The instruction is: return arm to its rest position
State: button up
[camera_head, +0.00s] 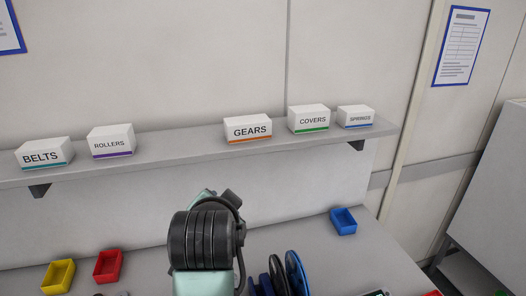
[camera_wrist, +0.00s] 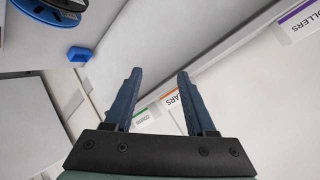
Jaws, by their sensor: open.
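My gripper (camera_wrist: 160,95) shows in the wrist view with its two blue fingers apart and nothing between them. Past the fingers are the wall and the shelf with labelled boxes. In the head view my arm rises at the lower middle in front of the worktop and shelf. My fingers cannot be made out there.
A shelf (camera_head: 185,144) holds white boxes marked BELTS (camera_head: 43,154), ROLLERS (camera_head: 111,141), GEARS (camera_head: 247,130), COVERS (camera_head: 309,119) and SPRINGS (camera_head: 355,117). Below are yellow (camera_head: 59,276), red (camera_head: 108,266) and blue (camera_head: 343,221) bins and dark blue reels (camera_head: 296,272).

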jog(key=s+d+r+n+t+b, duration=0.1)
jog(key=d+r+t, duration=0.15)
jog(key=r, duration=0.35)
jog(key=s+d+r+n+t+b, duration=0.1)
jog(key=d+r+t, duration=0.1)
jog(key=r+t, duration=0.35)
jog(key=s+d+r+n+t+h+b, duration=0.1)
jog(key=s+r+n+t, duration=0.4)
jog(key=s+r, duration=1.2)
notch_tip(320, 180, up, 3)
jog(key=d+t+b, duration=0.1)
jog(key=d+t, duration=0.1)
jog(key=shift+d+n+t, duration=0.15)
jog(key=shift+n+t, duration=0.15)
jog(key=shift+t, duration=0.1)
jog(key=shift+f, duration=0.1)
